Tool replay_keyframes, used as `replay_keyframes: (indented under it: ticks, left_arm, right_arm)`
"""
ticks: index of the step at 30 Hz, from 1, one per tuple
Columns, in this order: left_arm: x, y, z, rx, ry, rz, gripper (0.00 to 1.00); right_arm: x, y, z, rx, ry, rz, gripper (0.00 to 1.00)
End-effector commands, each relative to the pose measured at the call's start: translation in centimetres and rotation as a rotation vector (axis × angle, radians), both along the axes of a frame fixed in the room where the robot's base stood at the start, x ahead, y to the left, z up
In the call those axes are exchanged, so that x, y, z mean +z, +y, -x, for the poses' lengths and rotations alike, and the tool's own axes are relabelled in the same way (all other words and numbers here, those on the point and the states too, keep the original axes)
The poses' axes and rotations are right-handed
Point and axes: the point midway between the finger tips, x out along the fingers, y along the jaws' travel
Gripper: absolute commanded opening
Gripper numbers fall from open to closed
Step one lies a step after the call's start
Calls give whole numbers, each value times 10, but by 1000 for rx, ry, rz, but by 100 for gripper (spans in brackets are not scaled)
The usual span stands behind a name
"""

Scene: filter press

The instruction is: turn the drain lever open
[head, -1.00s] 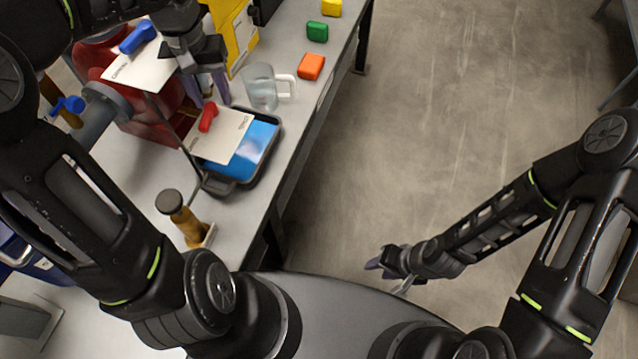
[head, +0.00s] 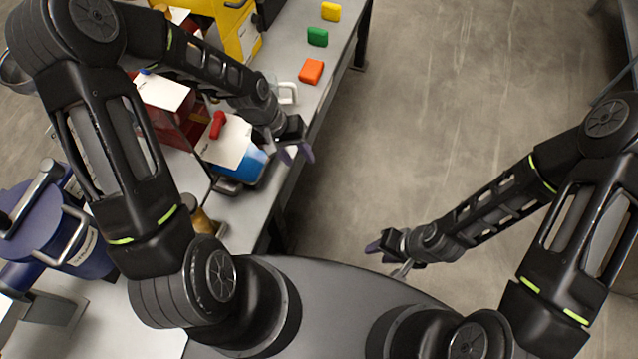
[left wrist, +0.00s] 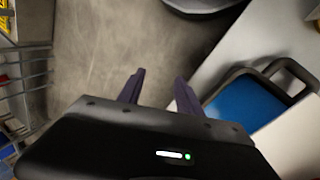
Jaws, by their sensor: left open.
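A red lever (head: 217,124) sits on a white plate (head: 225,146) above a blue-bottomed tray (head: 252,165); I take it as the drain lever, since no label is readable. My left gripper (head: 296,153) is open and empty, right of the lever and tray, by the bench's front edge. In the left wrist view its two purple fingers (left wrist: 160,90) stand apart over the floor, with the blue tray (left wrist: 247,108) to their right. The lever is not in that view. My right gripper (head: 374,247) hangs over the floor, far from the bench; its finger gap is unclear.
Orange (head: 311,71), green (head: 317,37) and yellow (head: 330,11) blocks lie along the bench edge. A clear mug (head: 289,93) is partly hidden by my left arm. A red housing (head: 170,125) stands behind the plate. The floor (head: 430,110) at right is clear.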

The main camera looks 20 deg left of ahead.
Motion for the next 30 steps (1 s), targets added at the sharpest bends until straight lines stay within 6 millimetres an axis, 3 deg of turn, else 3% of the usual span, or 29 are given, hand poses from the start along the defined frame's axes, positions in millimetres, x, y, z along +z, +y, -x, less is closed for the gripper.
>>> replay_keyframes:
  ticks: [1, 12, 18, 30]
  left_arm:
    - [1, -10, 8, -3, 6, 13, 42]
    - [-19, -61, 52, 8, 8, 69, 42]
    - [-23, -71, 64, 15, 7, 77, 42]
    - [-26, -73, 67, 14, 7, 78, 42]
  right_arm:
    - [11, 0, 0, 0, 0, 0, 36]
    - [42, 0, 0, 0, 0, 0, 36]
    - [47, 0, 0, 0, 0, 0, 36]
    - [46, 0, 0, 0, 0, 0, 36]
